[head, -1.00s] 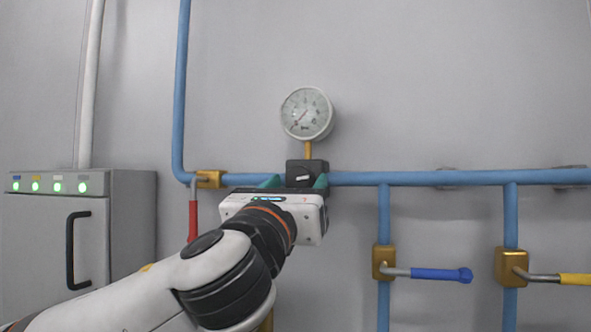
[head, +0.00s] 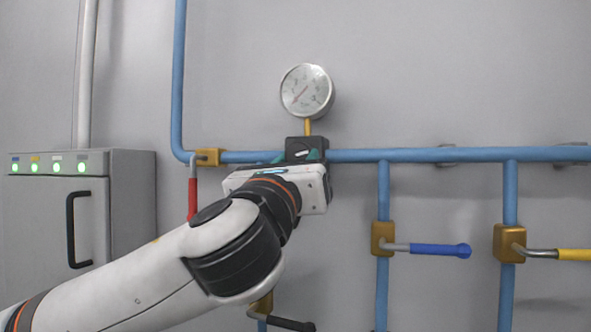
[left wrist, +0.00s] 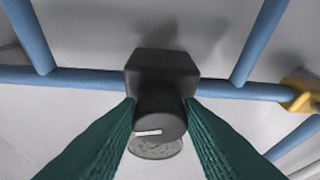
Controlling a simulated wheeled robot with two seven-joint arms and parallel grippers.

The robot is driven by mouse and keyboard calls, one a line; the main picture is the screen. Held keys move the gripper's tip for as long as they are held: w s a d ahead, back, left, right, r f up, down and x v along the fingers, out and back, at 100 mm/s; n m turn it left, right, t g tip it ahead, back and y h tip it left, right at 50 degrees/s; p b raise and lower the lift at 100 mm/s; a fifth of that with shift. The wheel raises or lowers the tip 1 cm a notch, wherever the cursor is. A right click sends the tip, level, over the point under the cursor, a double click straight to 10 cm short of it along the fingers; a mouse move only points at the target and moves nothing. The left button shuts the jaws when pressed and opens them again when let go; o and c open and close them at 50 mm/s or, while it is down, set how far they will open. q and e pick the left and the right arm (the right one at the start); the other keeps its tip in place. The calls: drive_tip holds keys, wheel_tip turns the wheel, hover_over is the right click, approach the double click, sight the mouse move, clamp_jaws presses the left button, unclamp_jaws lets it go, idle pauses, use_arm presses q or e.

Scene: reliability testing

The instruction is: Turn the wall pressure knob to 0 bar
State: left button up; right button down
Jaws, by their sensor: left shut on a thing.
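The black pressure knob (head: 303,143) sits on a dark block on the horizontal blue pipe, below the round gauge (head: 306,90). The knob also shows in the left wrist view (left wrist: 158,108), with a white mark on its face. My left gripper (head: 300,156) is shut on the knob, its green fingers on either side of it; they also show in the left wrist view (left wrist: 160,112). The gauge's thin reddish needle slants to the lower left; its numbers are too small to read. In the left wrist view the gauge is partly hidden behind the knob. My right gripper is not in view.
A red-handled valve (head: 193,195) hangs left of my gripper. Blue-handled (head: 440,250) and yellow-handled (head: 570,254) valves are at the right. A black-handled valve (head: 290,324) is low in the middle. A grey cabinet (head: 130,200) stands at the left.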

use_arm(q)
drive_tip(key=shift+s+d+r+n+g+y+b, duration=0.15)
drive_tip(key=shift+n+g+y+b, duration=0.3)
drive_tip(key=shift+n+y+b, duration=1.8)
drive_tip(key=shift+d+r+n+g+y+b, duration=0.25)
drive_tip(key=shift+n+g+b, duration=0.2)
drive_tip(key=shift+n, duration=3.65)
drive_tip(key=shift+s+d+r+n+g+y+b, duration=0.15)
drive_tip(key=shift+n+g+y+b, duration=0.35)
drive_tip(key=shift+n+y+b, duration=1.75)
drive_tip(key=shift+w+f+n+h+p, duration=0.1)
drive_tip(key=shift+w+n+h+p, duration=0.05)
drive_tip(key=shift+n+h+p, duration=0.9)
drive_tip(key=o, duration=1)
drive_tip(key=shift+a, duration=0.15)
